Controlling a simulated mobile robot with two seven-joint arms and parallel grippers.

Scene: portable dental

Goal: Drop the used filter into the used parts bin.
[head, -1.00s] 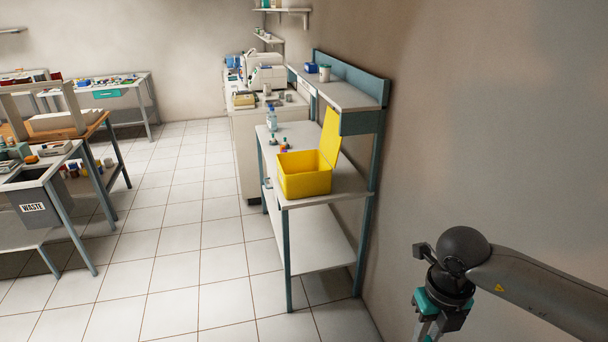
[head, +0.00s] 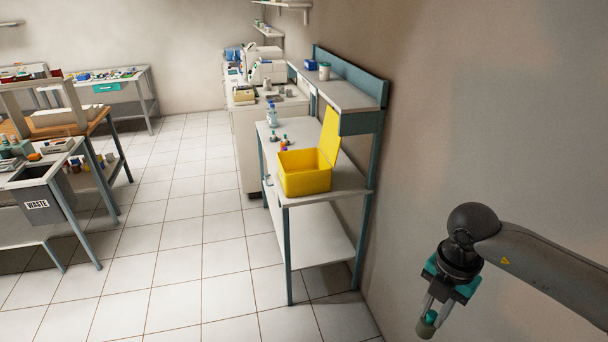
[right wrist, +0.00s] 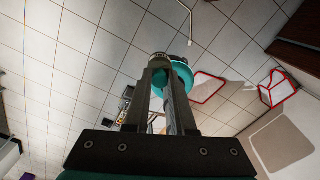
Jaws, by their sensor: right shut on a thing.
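My right gripper (head: 435,312) hangs at the lower right of the head view, pointing down, beside the wall. It is shut on a small grey-green and teal piece, likely the used filter (head: 426,329); its shape is partly hidden by the fingers. In the right wrist view the fingers (right wrist: 169,68) close together at the piece. An open yellow box (head: 304,180) with its lid raised stands on the metal bench, well ahead of the gripper and to its left. A grey bin marked WASTE (head: 40,206) is on the left bench. No label naming a used parts bin is readable. My left gripper is out of view.
The bench (head: 345,186) along the right wall also bears small bottles (head: 272,117) and has an upper shelf. A white counter with machines (head: 265,70) stands behind. The tiled floor (head: 180,270) between the benches is clear.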

